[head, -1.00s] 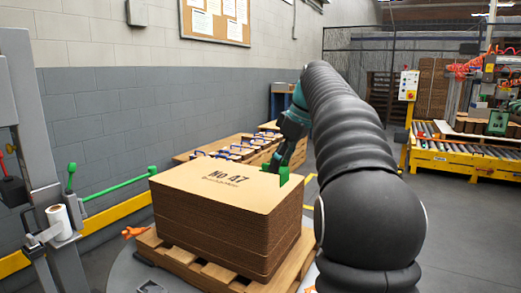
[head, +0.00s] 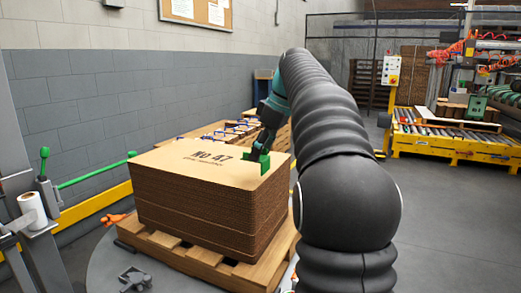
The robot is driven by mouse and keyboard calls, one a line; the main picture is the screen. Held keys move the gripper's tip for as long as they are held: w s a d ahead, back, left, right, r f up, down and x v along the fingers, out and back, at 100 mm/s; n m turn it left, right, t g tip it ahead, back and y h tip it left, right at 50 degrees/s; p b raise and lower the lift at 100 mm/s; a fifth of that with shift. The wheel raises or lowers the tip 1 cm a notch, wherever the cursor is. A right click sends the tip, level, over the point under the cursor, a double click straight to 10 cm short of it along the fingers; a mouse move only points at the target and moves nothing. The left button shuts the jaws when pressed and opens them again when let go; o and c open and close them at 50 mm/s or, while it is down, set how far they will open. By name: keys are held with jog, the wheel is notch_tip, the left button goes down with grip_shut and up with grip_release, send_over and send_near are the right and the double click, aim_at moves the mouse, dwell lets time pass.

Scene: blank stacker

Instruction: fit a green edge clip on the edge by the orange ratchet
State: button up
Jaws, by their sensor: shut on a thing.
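The stack of brown cardboard blanks (head: 200,210), marked "No 47" on top, stands on a wooden pallet (head: 187,256). My gripper (head: 258,154) reaches in from behind my arm and is shut on a green edge clip (head: 260,166). The clip shows upright at the right part of the stack's top, near the right edge. I cannot tell whether it touches the cardboard. An orange thing, likely the ratchet (head: 112,219), lies by the pallet's left corner, away from the clip. My arm hides what lies right of the stack.
A green bar (head: 92,176) and a post with a white roll (head: 33,208) stand at the left. Low wooden pallets with blue-handled items (head: 222,134) lie behind the stack. A yellow roller conveyor (head: 455,145) is at the right, with open floor before it.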

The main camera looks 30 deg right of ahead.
aim_at(265, 165)
jog(key=shift+s+f+b, duration=0.1)
jog(key=shift+f+b, duration=1.8)
jog(key=shift+f, duration=1)
jog(key=shift+f, duration=0.2)
jog(key=o, duration=1.1)
jog(key=shift+o, duration=0.2)
